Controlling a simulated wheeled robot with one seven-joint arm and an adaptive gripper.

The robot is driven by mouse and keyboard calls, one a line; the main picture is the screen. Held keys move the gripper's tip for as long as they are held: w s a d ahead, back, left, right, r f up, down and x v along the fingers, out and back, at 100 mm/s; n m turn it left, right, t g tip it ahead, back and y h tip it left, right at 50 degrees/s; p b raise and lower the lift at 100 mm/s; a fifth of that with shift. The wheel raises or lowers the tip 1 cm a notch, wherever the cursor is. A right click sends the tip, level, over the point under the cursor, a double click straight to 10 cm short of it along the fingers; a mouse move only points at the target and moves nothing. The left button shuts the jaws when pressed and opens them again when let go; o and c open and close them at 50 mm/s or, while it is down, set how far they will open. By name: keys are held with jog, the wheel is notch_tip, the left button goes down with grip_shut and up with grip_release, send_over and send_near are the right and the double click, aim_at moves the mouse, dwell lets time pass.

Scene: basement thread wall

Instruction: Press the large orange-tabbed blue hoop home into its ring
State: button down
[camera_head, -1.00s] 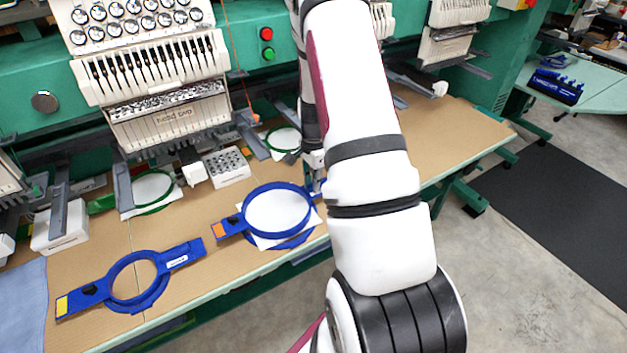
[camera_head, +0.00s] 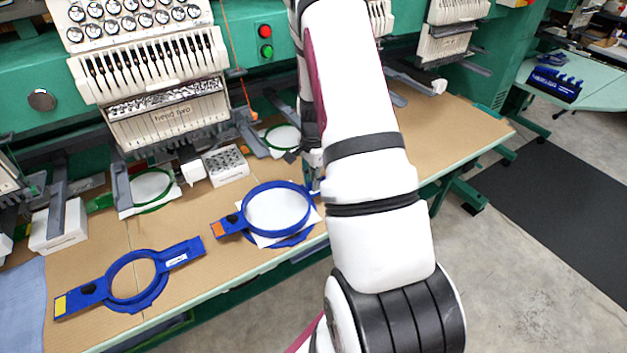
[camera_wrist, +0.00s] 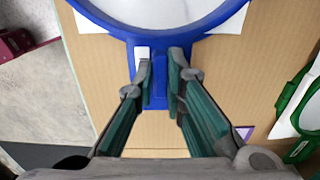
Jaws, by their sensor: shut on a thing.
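The large blue hoop (camera_head: 245,209) has an orange tab (camera_head: 218,229) at its left end. In the head view it lies over a white sheet (camera_head: 316,220). A lower blue ring (camera_head: 292,242) shows under its near right edge, with the hoop looking slightly offset above it. My gripper (camera_wrist: 160,72) is shut on the hoop's narrow blue handle (camera_wrist: 158,98), opposite the orange tab. The hoop's rim (camera_wrist: 213,27) runs across the top of the wrist view. In the head view my arm hides most of the gripper and the handle.
A yellow-tabbed blue hoop (camera_head: 113,283) lies at the left of the brown table (camera_head: 190,222). Green hoops (camera_head: 153,190) and a white perforated block (camera_head: 226,165) stand behind, below the embroidery heads (camera_head: 150,110). Blue cloth (camera_head: 22,300) covers the left edge.

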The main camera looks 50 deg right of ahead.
jog(key=shift+f+b, duration=0.6)
jog(key=shift+f, duration=0.4)
dwell(2.0)
dwell(0.3)
jog(key=c, duration=1.6)
grip_release()
notch_tip(320, 180, up, 12)
